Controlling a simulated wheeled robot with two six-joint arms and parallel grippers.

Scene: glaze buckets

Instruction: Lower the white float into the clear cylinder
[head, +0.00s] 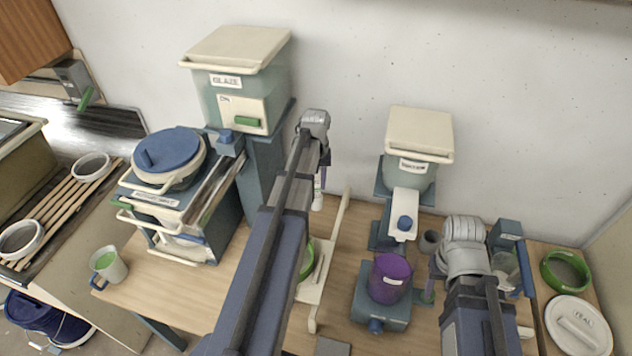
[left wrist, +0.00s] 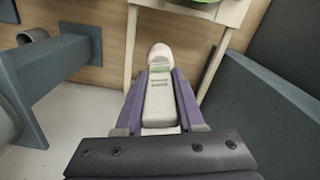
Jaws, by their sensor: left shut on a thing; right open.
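The white float (left wrist: 160,98) is between the purple fingers of my left gripper (left wrist: 160,108), which is shut on it. It has a rounded white end and a green band. In the head view my left gripper (head: 322,172) is raised near the wall, and the float (head: 318,198) points down below it. A see-through vessel (head: 506,268), which looks like the clear cylinder, stands at the right, partly hidden behind my right arm. The float is well to the left of it and apart. My right gripper (head: 434,276) is open, beside the purple pot; its fingers are partly hidden.
A purple pot (head: 390,278) sits on a blue-grey scale-like base. Two lidded bins, one labelled GLAZE (head: 236,85) and a smaller one (head: 418,140), stand on posts at the back. A white wooden rack (head: 328,275) lies between. Bare table shows at left-centre (head: 190,290).

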